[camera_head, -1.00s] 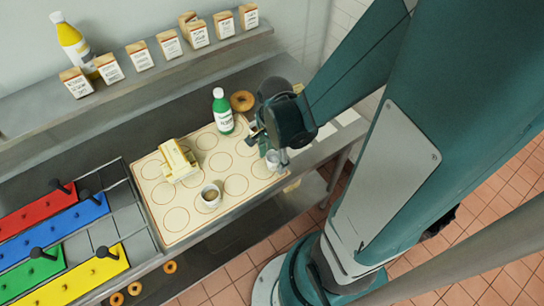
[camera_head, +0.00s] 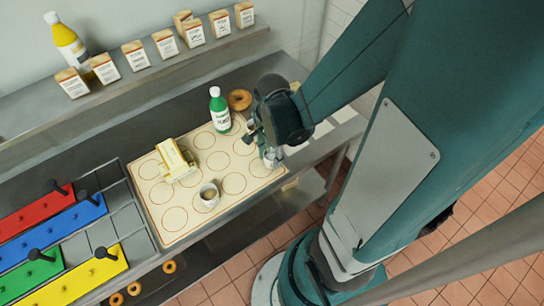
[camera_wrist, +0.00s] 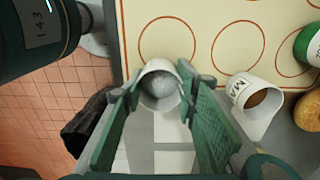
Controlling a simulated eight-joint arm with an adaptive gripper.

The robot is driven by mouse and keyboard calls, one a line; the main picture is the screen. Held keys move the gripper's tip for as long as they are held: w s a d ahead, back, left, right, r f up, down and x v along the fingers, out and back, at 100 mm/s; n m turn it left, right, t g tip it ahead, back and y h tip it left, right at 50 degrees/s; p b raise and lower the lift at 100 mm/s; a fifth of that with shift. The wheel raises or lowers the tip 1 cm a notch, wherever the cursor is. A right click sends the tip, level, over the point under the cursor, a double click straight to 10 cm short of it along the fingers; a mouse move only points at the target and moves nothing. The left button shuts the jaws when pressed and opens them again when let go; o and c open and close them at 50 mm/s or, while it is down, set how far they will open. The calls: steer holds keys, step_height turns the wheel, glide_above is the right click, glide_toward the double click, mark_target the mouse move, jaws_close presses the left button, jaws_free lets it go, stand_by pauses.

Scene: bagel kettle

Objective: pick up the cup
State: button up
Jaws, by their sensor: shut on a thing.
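A small white cup (camera_wrist: 160,86) with a grey inside sits between the two green fingers of my gripper (camera_wrist: 158,92) in the wrist view. Both fingers touch its sides, and the gripper is shut on it. In the head view the cup (camera_head: 272,158) is at the right end of the cream mat, mostly hidden by my gripper (camera_head: 266,149). I cannot tell whether it is lifted. Another white cup (camera_head: 209,194) with brown contents stands on the mat near its front edge.
On the cream mat (camera_head: 170,222) are a yellow block-like object (camera_head: 176,160) and a green bottle (camera_head: 219,110). A bagel (camera_head: 240,100) lies behind. A white labelled container (camera_wrist: 252,106) is close beside my gripper. Colored panels (camera_head: 60,240) lie left.

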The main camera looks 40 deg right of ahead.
step_height(320, 180, up, 10)
steer(key=p, duration=0.2)
stand_by(0.7)
stand_by(0.8)
step_height(320, 180, up, 40)
steer(key=w+a+r+n+p, duration=0.1)
steer(key=w+a+r+p, duration=0.2)
steer(key=w, duration=0.6)
steer(key=w+a+r+n, duration=0.2)
steer(key=w+a+r, duration=0.1)
steer(key=w+a, duration=0.4)
steer(key=w+a+n+p, duration=0.3)
steer(key=w+a+p, duration=0.1)
steer(key=w+a, duration=1.2)
steer(key=w+a+f+n+p, duration=0.15)
steer(key=w+a, duration=0.25)
steer(key=a, duration=0.5)
steer(key=w+a+f+n+p, duration=0.1)
steer(key=w+a+f, duration=0.15)
steer(key=a, duration=0.75)
steer(key=w+a+f+n+p, duration=0.15)
steer(key=w+a, duration=0.25)
steer(key=a, duration=0.5)
step_height(320, 180, down, 12)
steer(key=m, duration=0.1)
steer(key=shift+r, duration=0.25)
